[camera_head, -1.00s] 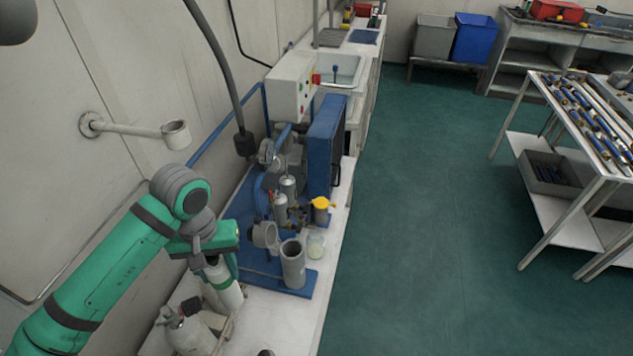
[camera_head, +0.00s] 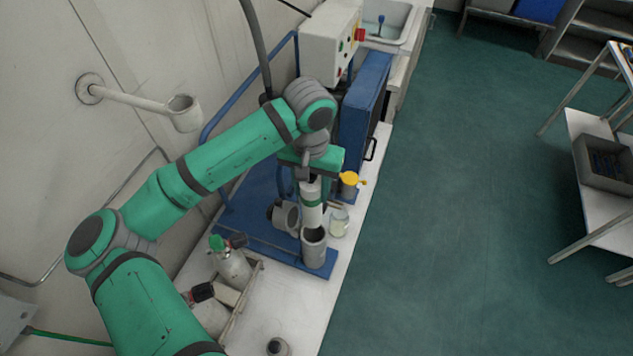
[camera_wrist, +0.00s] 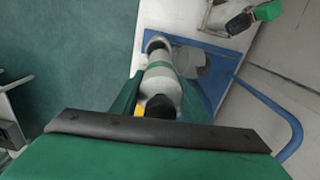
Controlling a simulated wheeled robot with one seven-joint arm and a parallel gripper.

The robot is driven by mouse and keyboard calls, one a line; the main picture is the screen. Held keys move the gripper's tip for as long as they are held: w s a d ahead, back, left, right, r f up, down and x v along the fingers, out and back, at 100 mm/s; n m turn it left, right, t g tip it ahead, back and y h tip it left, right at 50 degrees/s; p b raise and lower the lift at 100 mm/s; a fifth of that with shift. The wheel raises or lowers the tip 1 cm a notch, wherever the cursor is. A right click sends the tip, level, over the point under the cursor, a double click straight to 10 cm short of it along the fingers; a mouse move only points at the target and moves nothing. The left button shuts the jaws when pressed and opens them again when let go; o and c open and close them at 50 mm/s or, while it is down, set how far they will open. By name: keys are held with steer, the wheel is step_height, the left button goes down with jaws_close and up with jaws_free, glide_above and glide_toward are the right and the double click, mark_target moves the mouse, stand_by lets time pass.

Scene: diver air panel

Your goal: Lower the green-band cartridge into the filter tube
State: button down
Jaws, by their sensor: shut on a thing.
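The white cartridge with a green band (camera_head: 312,203) hangs upright from my gripper (camera_head: 312,172) in the head view. My gripper is shut on its upper end. The grey filter tube (camera_head: 314,250) stands open-topped on the blue base, just below the cartridge. The cartridge's lower end is at or just above the tube's mouth; I cannot tell if it has entered. In the wrist view the cartridge (camera_wrist: 160,88) points away from my gripper, and the tube's rim (camera_wrist: 158,44) shows at its far end, partly hidden by it.
A grey cap (camera_head: 285,215) sits left of the tube. A glass jar (camera_head: 339,222) and a yellow-topped cup (camera_head: 349,182) stand to its right. Small gas cylinders (camera_head: 232,264) lie in a rack at front left. The blue compressor panel (camera_head: 364,110) rises behind.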

mark_target(315, 202)
steer(key=f, duration=0.2)
steer(key=s+f, duration=0.1)
steer(key=shift+d+f, duration=0.4)
steer(key=shift+a+f, duration=0.25)
steer(key=shift+f, duration=0.2)
steer(key=shift+w+f, duration=0.1)
steer(key=shift+w, duration=0.1)
steer(key=shift+a+f, duration=0.15)
steer(key=shift+f, duration=0.15)
steer(key=shift+s+d+f, duration=0.15)
steer(key=shift+d+f, duration=0.15)
steer(key=shift+f, duration=0.25)
steer(key=shift+a+f, duration=0.15)
steer(key=shift+f, duration=3.4)
